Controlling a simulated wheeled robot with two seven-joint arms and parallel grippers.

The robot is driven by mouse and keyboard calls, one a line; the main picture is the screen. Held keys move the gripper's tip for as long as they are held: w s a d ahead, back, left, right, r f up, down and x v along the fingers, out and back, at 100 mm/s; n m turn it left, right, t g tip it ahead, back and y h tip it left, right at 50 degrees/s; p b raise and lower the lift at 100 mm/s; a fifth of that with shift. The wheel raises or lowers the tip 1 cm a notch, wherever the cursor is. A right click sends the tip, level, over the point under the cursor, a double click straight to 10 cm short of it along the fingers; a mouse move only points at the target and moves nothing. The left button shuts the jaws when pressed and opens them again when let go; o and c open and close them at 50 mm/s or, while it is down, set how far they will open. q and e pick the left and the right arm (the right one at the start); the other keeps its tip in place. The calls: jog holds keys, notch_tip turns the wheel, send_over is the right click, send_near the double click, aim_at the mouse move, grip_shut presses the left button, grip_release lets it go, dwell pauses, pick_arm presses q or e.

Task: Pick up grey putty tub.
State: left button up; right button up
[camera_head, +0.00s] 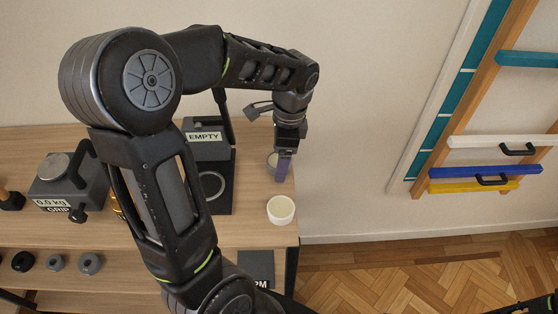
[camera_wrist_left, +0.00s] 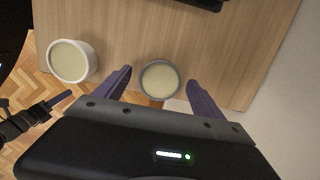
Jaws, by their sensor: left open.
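The grey putty tub (camera_wrist_left: 145,82) is a round grey-rimmed pot with pale putty. In the left wrist view it stands between the two purple fingers of my left gripper (camera_wrist_left: 159,79), with a gap on each side. In the head view the grey tub (camera_head: 271,160) is on the wooden shelf top, partly hidden by my left gripper (camera_head: 283,166), which points down at it. My left gripper is open and empty. What looks like my right gripper (camera_wrist_left: 60,100) shows at the left of the wrist view; its opening is unclear.
A white tub (camera_head: 281,211) of pale putty stands nearer the front edge; it also shows in the left wrist view (camera_wrist_left: 92,62). A dark stand with an "EMPTY" sign (camera_head: 204,137) is left of the grey tub. A grip gauge (camera_head: 66,187) stands farther left.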

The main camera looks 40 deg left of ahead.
pick_arm(q)
jog(key=shift+f, duration=0.2)
jog(key=shift+c, duration=0.2)
jog(key=c, duration=1.5)
jog(key=shift+r, duration=0.1)
notch_tip(320, 180, up, 10)
jog(key=shift+f+b, duration=0.1)
jog(key=shift+b, duration=0.4)
